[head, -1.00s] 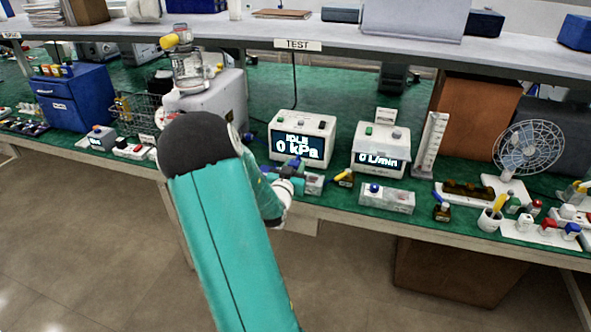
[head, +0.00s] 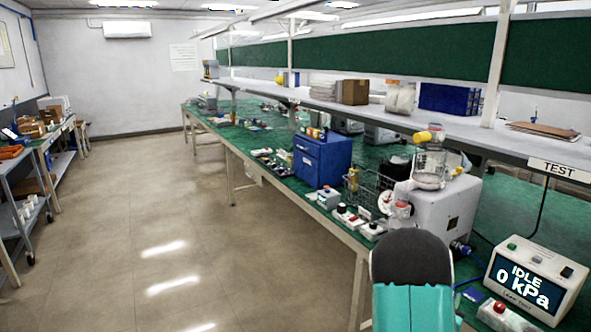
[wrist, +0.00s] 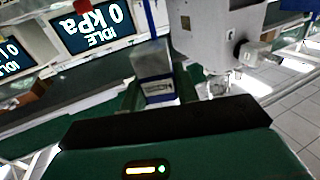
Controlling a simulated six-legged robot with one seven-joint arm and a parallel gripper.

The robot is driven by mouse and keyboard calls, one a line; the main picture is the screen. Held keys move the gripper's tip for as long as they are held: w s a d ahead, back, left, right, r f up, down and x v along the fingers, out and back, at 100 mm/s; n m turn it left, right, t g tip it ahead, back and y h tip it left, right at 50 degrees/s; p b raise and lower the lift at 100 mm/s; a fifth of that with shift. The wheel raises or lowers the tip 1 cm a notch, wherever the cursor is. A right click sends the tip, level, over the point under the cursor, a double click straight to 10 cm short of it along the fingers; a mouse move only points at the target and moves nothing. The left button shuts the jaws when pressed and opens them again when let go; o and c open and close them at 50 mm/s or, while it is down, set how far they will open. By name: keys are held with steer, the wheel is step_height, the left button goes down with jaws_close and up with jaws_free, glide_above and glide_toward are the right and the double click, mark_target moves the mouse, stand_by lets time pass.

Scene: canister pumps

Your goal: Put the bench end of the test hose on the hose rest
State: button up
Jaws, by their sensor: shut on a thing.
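In the wrist view, which is upside down, my gripper (wrist: 157,92) has its dark green fingers on either side of a grey, labelled piece (wrist: 152,65). A blue strip like hose (wrist: 150,16) runs from that piece toward the top edge. I take it for the bench end of the test hose, held between the fingers. In the head view my arm hides the gripper. A blue fitting (head: 460,248) sits at the front of the white pump (head: 440,212), and blue hose (head: 467,283) shows near my arm. I cannot surely make out the hose rest.
The tester (head: 528,283) reads IDLE 0 kPa, with a red-topped block (head: 505,317) in front of it. A blue cabinet (head: 322,160), a wire basket (head: 372,190) and small parts line the green bench. A shelf (head: 480,142) runs above. The floor (head: 180,240) is clear at left.

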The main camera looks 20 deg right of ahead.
steer(key=w+a+f+n+t+y, duration=0.3)
steer(key=w+a, duration=0.2)
steer(key=a, duration=0.6)
steer(key=w+a+f+n+t+y, duration=0.2)
steer(key=w+a+n+t+y, duration=0.15)
steer(key=w+a, duration=0.45)
steer(key=w+a+f+n+t+y, duration=0.2)
steer(key=w+a+f+y, duration=0.15)
steer(key=a, duration=0.95)
steer(key=a+f+n+y, duration=0.1)
steer(key=a+n+y, duration=0.4)
steer(key=a, duration=0.9)
steer(key=s+f+m, duration=0.1)
steer(key=s+f, duration=0.3)
steer(key=f, duration=0.2)
steer(key=shift+s+a+f+t+y, duration=0.2)
steer(key=shift+s+a+t+y, duration=0.05)
steer(key=shift+a+t+y, duration=0.15)
steer(key=shift+d, duration=0.1)
